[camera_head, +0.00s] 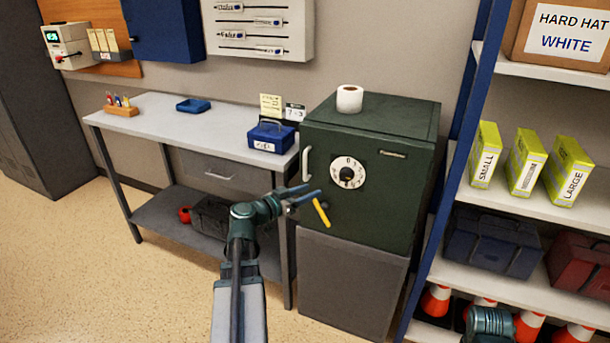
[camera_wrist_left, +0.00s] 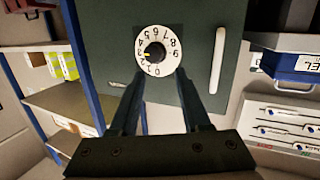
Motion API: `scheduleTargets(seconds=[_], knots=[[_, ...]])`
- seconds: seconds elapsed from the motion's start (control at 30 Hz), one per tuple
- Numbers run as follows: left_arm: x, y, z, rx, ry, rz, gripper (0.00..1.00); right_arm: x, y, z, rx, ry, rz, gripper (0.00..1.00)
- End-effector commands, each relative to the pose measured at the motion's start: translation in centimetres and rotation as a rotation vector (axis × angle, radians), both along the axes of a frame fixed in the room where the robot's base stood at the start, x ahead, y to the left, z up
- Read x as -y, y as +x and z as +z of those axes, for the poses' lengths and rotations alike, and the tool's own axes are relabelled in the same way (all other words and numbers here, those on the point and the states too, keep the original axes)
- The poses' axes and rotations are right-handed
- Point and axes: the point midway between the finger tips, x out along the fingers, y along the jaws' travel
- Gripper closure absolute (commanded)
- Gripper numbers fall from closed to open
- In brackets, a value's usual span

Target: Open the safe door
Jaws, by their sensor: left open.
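The dark green safe (camera_head: 375,205) stands on a grey cabinet, its door shut. The door has a white dial (camera_head: 349,172) with a black centre and, left of it, a pale vertical handle (camera_head: 305,164). In the left wrist view the picture is inverted: the dial (camera_wrist_left: 157,52) lies beyond the fingertips and the handle (camera_wrist_left: 217,60) is to the right. My left gripper (camera_head: 314,194) is open and empty in front of the door, apart from dial and handle. A yellow bar (camera_head: 321,212) shows by its fingers; I cannot tell what it belongs to.
A white roll (camera_head: 349,98) stands on the safe. A grey workbench (camera_head: 150,118) with a blue box (camera_head: 270,137) adjoins it on the left. A blue-framed shelf (camera_head: 520,200) with green boxes is close on the right. The floor at left is clear.

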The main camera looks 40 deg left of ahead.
Motion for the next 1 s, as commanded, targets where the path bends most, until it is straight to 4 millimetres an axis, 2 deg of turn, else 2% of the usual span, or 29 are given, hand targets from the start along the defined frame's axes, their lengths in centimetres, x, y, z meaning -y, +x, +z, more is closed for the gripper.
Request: scheduleTargets(seconds=[0.03,0.1,0.2,0.3,0.47,0.67,1.0], knots=[[-2.7,-1.0,-0.1,0.040,0.012,0.055,0.53,0.0,0.0,-0.9,0.000,0.000,0.000,0.50],[-5.2,-2.0,0.5,0.083,0.028,0.110,0.53,0.0,0.0,-1.3,0.000,0.000,0.000,0.50],[-7.4,-3.1,1.0,0.120,0.046,0.160,0.53,0.0,0.0,-1.5,0.000,0.000,0.000,0.50],[-8.2,-3.5,1.3,0.135,0.053,0.180,0.53,0.0,0.0,-1.5,0.000,0.000,0.000,0.50],[-8.3,-3.3,1.4,0.137,0.054,0.181,0.53,0.0,0.0,-1.5,0.000,0.000,0.000,0.50],[-8.4,-0.6,1.4,0.136,0.052,0.177,0.53,0.0,0.0,-1.5,0.000,0.000,0.000,0.50],[-8.7,6.4,1.4,0.135,0.052,0.177,0.53,0.0,0.0,-1.5,0.000,0.000,0.000,0.50]])
